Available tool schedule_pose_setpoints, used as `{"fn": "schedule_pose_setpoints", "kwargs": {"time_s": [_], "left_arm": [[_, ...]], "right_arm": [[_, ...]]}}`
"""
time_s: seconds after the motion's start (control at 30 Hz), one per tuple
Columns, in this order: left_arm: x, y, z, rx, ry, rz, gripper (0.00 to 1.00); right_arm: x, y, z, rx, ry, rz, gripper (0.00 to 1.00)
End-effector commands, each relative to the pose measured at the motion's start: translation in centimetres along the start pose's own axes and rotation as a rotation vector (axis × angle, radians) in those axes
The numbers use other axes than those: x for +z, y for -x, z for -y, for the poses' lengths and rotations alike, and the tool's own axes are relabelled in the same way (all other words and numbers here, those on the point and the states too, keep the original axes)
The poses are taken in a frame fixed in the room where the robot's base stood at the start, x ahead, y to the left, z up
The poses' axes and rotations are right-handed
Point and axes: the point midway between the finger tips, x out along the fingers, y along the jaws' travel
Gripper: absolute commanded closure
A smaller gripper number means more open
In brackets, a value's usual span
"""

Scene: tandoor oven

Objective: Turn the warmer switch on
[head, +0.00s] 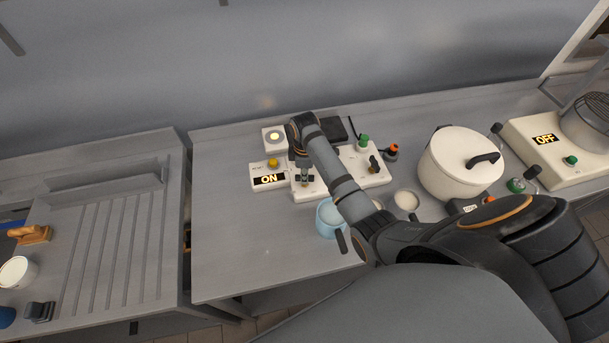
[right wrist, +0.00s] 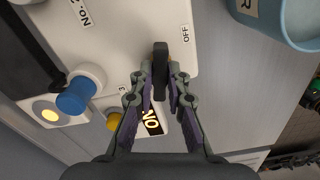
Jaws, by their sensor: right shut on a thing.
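A white switch panel (head: 310,191) stands on the counter, partly covered by my right arm in the head view. In the right wrist view the panel (right wrist: 140,22) carries an OFF label beside a dark lever (right wrist: 160,58). My right gripper (head: 304,178) is at this panel, and in the right wrist view its fingers (right wrist: 160,82) are closed around the dark lever. A white box (head: 256,171) beside it has a yellow knob and a lit display reading ON. Which of these is the warmer's own switch I cannot tell. My left gripper is not in view.
A light-blue cup (head: 329,220) stands just in front of the panel. A lit yellow lamp (head: 274,136) is behind. A green-knobbed box (head: 368,165), a white lidded pot (head: 450,172) and an OFF display (head: 545,139) are to the right. The counter's left part is clear.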

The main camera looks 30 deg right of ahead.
Motion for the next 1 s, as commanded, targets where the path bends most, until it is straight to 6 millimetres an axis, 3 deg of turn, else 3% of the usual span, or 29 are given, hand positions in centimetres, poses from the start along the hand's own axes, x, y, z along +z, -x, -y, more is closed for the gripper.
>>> {"fn": "schedule_pose_setpoints", "kwargs": {"time_s": [0.23, 0.43, 0.67, 0.7, 0.8, 0.87, 1.0], "left_arm": [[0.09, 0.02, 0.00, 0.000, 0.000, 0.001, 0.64], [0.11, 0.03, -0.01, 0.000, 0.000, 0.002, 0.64], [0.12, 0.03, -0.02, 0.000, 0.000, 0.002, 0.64], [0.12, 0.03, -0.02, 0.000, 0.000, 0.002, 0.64], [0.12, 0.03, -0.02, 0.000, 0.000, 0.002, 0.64], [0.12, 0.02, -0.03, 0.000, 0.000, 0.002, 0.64], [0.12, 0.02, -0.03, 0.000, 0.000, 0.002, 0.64]], "right_arm": [[-0.05, 0.17, -0.14, 0.004, 0.024, -0.002, 1.00], [-0.06, 0.19, -0.15, 0.005, 0.271, -0.002, 1.00], [-0.07, 0.21, -0.17, 0.006, 0.306, -0.002, 1.00], [-0.07, 0.21, -0.17, 0.006, 0.306, -0.002, 0.79], [-0.06, 0.18, -0.14, 0.005, 0.305, -0.001, 0.66], [-0.05, 0.15, -0.12, 0.004, 0.304, -0.001, 0.58], [-0.03, 0.10, -0.08, 0.003, 0.303, -0.001, 0.58]]}}
